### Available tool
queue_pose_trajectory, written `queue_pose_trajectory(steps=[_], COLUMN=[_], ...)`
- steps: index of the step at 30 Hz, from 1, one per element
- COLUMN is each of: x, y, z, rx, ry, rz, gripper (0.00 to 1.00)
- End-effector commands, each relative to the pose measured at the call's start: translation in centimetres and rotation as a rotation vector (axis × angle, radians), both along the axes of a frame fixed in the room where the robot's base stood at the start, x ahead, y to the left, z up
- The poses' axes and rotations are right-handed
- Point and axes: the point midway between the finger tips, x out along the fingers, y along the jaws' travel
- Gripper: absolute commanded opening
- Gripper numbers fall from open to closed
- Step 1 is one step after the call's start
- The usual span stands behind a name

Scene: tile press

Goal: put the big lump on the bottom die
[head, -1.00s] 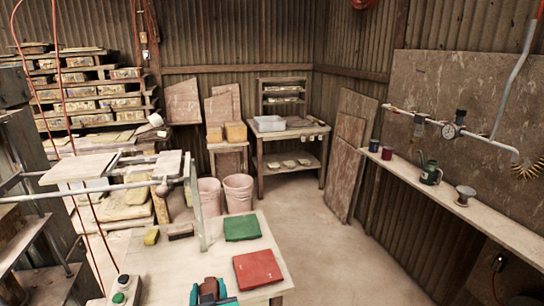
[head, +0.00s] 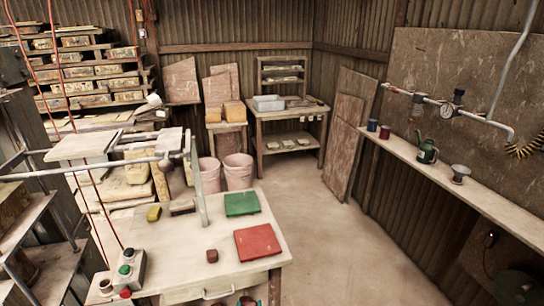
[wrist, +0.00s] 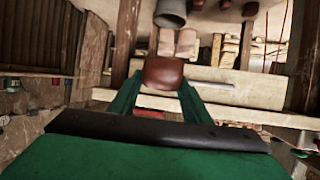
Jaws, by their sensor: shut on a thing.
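My gripper (wrist: 162,82) has its green fingers on either side of a reddish-brown lump (wrist: 163,71) and is shut on it in the wrist view. In the head view only a small bit of what looks like my gripper shows at the bottom edge, in front of the work table. A smaller-looking dark red-brown lump (head: 212,256) stands on the table. The press frame (head: 100,170) is at the left of the head view. I cannot clearly make out its bottom die.
The work table (head: 180,283) carries a green slab (head: 241,204), a red slab (head: 257,243), a yellow sponge (head: 154,213), a brush (head: 182,207) and a button box (head: 128,268). Its drawer handle (head: 218,294) sticks out in front. Open floor (head: 340,250) lies to the right.

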Motion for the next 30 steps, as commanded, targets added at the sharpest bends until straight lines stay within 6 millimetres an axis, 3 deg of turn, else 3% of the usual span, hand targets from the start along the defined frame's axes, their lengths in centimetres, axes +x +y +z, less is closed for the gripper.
queue_pose_trajectory(steps=[1, 6, 12, 18, 30], x=[-1.0, -4.3, -8.0, -9.5, -9.6], y=[-1.1, -4.1, -6.5, -7.3, -7.1], z=[-2.7, -9.6, -14.6, -16.3, -16.4], rx=[-0.002, -0.010, -0.011, -0.015, -0.014], ry=[0.009, 0.007, 0.001, -0.004, -0.005], rz=[-0.017, -0.058, -0.090, -0.099, -0.094], gripper=[0.09, 0.09, 0.09, 0.09, 0.09])
